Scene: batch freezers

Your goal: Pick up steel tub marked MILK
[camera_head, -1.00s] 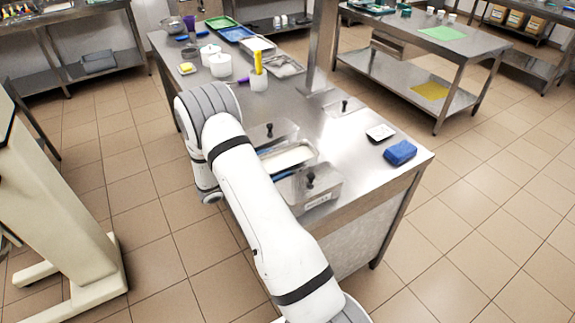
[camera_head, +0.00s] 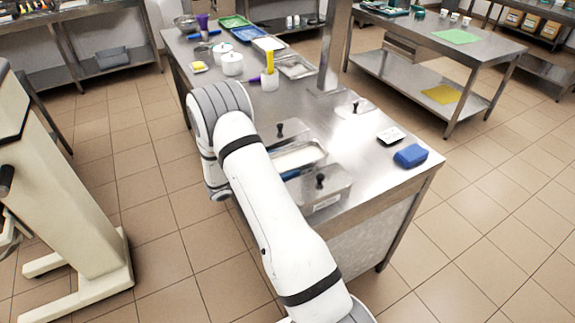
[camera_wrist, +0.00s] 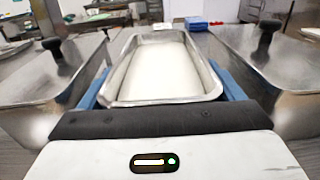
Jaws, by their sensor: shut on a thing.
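An open steel tub with white contents (camera_wrist: 163,70) is between the blue fingers of my gripper (camera_wrist: 164,88) in the wrist view. The fingers press along its left and right sides, so the gripper is shut on it. In the head view the same tub (camera_head: 298,158) shows just beyond my arm, between two lidded steel tubs. No MILK marking is readable on it. My arm hides its near left part and most of the gripper in the head view.
Lidded steel tubs with black knobs stand close on the left (camera_wrist: 50,72) and right (camera_wrist: 262,62). A blue cloth (camera_head: 410,155) and a small white-topped item (camera_head: 390,135) lie near the steel table's (camera_head: 365,165) right edge. White pots (camera_head: 232,64) stand farther back.

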